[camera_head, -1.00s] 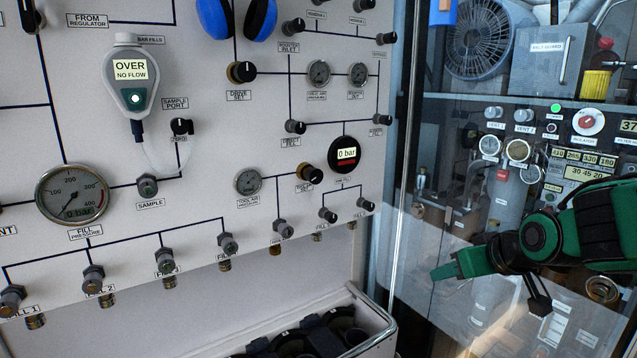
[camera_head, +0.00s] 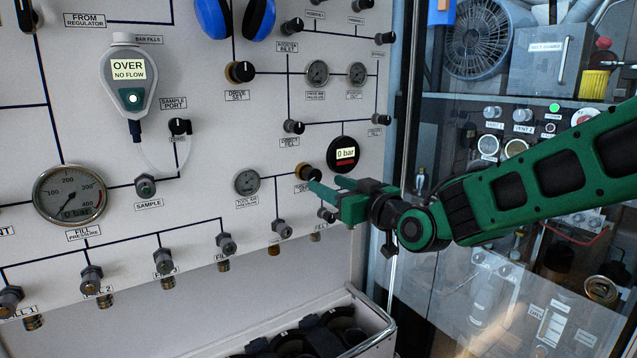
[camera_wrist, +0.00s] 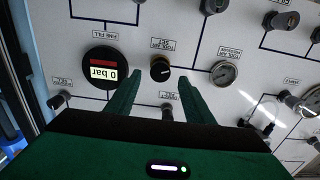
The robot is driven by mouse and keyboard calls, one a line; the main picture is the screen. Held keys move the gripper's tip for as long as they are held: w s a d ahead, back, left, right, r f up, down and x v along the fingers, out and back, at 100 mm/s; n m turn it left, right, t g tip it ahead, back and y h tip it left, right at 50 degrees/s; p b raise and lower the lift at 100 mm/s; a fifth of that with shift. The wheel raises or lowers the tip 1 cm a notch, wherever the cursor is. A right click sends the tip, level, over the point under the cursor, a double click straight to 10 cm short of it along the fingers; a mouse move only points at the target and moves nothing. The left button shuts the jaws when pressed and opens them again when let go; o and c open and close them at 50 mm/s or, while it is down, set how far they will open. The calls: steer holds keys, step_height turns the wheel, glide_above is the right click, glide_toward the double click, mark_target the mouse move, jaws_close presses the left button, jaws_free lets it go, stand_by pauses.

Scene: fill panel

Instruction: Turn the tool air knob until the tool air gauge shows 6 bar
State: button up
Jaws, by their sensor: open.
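The tool air knob (camera_head: 308,173) is a black knob with a brass-coloured body on the panel; it also shows in the wrist view (camera_wrist: 160,70). The tool air gauge (camera_head: 247,182) is a small round dial to its left; in the wrist view it is right of the knob (camera_wrist: 224,74). Its needle is too small to read. My gripper (camera_head: 326,186) is open and empty, in front of the panel by the knob. In the wrist view its green fingers (camera_wrist: 160,78) point at the panel, with the knob seen between their tips. No contact with the knob shows.
A round display (camera_head: 344,154) reading 0 bar sits just above my gripper. Small fill valves (camera_head: 282,229) line the panel below. An open bin (camera_head: 372,345) stands under the panel. A glass-fronted cabinet (camera_head: 480,270) is at the right.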

mark_target(317, 178)
steer(key=x, duration=0.5)
steer(key=shift+w+a, duration=0.2)
steer(key=shift+w, duration=0.05)
steer(key=c, duration=1)
steer(key=shift+d+n, duration=0.1)
steer(key=shift+n, duration=2.1)
